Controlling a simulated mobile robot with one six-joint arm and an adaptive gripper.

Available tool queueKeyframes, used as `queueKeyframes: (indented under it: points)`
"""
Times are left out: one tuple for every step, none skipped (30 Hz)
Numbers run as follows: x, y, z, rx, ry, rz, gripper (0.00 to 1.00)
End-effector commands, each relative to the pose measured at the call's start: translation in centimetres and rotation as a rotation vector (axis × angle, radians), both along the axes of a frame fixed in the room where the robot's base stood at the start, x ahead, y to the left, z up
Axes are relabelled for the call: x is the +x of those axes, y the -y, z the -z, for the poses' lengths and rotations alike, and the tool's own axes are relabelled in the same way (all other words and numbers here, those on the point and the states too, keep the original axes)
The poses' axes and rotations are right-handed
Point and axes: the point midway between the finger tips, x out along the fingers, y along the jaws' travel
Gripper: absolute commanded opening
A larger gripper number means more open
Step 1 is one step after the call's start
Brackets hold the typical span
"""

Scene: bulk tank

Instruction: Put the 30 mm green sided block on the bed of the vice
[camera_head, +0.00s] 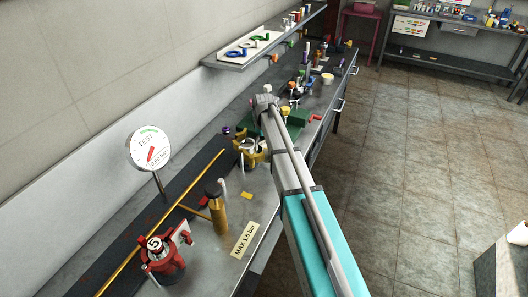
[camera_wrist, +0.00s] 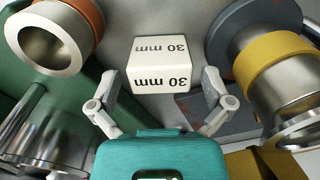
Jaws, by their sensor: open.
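A cream-white block (camera_wrist: 160,65) marked "30 mm" on two visible faces is in the upper middle of the wrist view. No green side of it shows, and I cannot pick it out in the head view. My gripper (camera_wrist: 160,88) is open, with one finger on each side of the block's near part. In the head view my gripper end is hidden beyond my arm. A green body (camera_head: 299,130) beside my arm on the bench may be the vice; its bed is not clear to see.
In the wrist view, a metal tube with an orange band (camera_wrist: 60,45) stands close on the left, and a metal cylinder with a yellow ring (camera_wrist: 275,72) on the right. A gauge (camera_head: 150,148) and a brass valve (camera_head: 217,210) stand on the nearer bench.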

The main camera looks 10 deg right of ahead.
Motion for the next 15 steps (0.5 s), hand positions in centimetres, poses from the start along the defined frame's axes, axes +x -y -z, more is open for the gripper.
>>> queueKeyframes:
  points:
    - [0.01,-0.02,0.79,0.0,0.0,0.0,1.0]
    - [0.01,-0.02,0.98,0.0,0.0,0.0,1.0]
    - [0.01,-0.03,1.2,0.0,0.0,0.0,1.0]
    - [0.01,-0.03,1.35,0.0,0.0,0.0,1.0]
    - [0.01,-0.04,1.47,0.0,0.0,0.0,1.0]
    - [0.0,-0.05,1.6,0.0,0.0,0.0,1.0]
    - [0.0,-0.05,1.67,0.0,0.0,-0.001,1.0]
    - [0.0,-0.05,1.72,0.0,0.0,-0.001,1.0]
    - [0.01,-0.06,1.77,0.0,0.0,-0.001,1.0]
    - [0.01,-0.06,1.78,0.0,0.0,-0.001,1.0]
    - [0.0,-0.07,1.78,0.0,0.0,-0.001,1.0]
    - [0.0,-0.07,1.77,0.0,0.0,-0.001,1.0]
    - [0.0,-0.08,1.75,0.0,0.0,-0.001,1.0]
    - [0.01,-0.09,1.74,0.0,0.0,-0.001,1.0]
    - [0.01,-0.09,1.72,0.0,0.0,-0.001,1.0]
